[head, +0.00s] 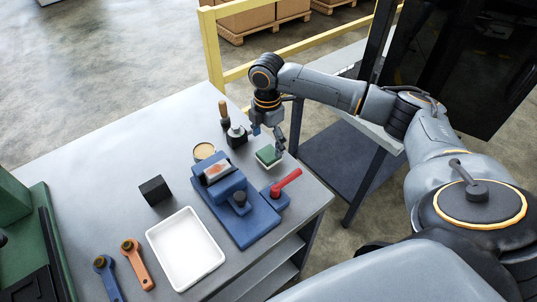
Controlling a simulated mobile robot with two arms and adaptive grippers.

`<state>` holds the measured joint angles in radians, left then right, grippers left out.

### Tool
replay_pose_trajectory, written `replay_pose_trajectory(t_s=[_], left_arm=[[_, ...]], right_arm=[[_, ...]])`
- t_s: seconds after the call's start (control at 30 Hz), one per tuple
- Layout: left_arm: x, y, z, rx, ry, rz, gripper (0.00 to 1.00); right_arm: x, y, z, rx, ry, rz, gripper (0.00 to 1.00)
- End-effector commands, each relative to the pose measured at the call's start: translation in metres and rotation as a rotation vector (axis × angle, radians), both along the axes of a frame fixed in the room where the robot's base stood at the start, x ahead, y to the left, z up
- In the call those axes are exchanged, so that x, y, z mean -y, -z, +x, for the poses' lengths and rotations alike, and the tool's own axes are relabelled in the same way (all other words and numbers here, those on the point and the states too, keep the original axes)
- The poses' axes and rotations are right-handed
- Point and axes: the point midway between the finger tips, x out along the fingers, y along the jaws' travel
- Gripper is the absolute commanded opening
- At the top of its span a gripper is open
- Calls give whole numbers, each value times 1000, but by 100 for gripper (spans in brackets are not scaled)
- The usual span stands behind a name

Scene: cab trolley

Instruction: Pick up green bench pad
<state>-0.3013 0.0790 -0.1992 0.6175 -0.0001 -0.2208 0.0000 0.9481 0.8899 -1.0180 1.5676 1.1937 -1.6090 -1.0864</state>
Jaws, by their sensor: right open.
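The green bench pad (268,154) is a small green block with a pale lower layer. It lies on the grey table near its right edge, behind the red-handled part of the blue vise. My right gripper (268,139) is right above the pad, pointing down, with its fingers apart. Whether the fingers touch the pad I cannot tell. My left gripper is not in view.
The blue vise (238,215) with its red handle (286,182) stands just in front of the pad. A dark bottle (237,135), a wooden-handled tool (224,113) and a round tin (204,151) stand left of it. A white tray (185,248) and black cube (155,190) are farther left.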

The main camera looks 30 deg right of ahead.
Motion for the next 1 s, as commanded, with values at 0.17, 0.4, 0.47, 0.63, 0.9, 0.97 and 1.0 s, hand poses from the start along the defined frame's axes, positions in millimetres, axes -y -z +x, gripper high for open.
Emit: replay_pose_trajectory(t_s=[0.17,0.4,0.47,0.63,0.9,0.97,1.0], left_arm=[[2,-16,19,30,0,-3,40],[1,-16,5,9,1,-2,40],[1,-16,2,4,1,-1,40],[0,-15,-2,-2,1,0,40],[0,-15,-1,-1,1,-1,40],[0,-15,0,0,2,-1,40],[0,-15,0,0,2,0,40]], right_arm=[[5,25,-1,-6,1,-1,83],[4,46,0,-1,0,-1,83],[4,46,0,-1,-1,0,83],[4,46,0,-1,-1,-1,73],[4,46,-1,-2,0,-1,24],[4,46,0,-1,0,-1,24],[4,46,-1,-1,0,-1,24]])
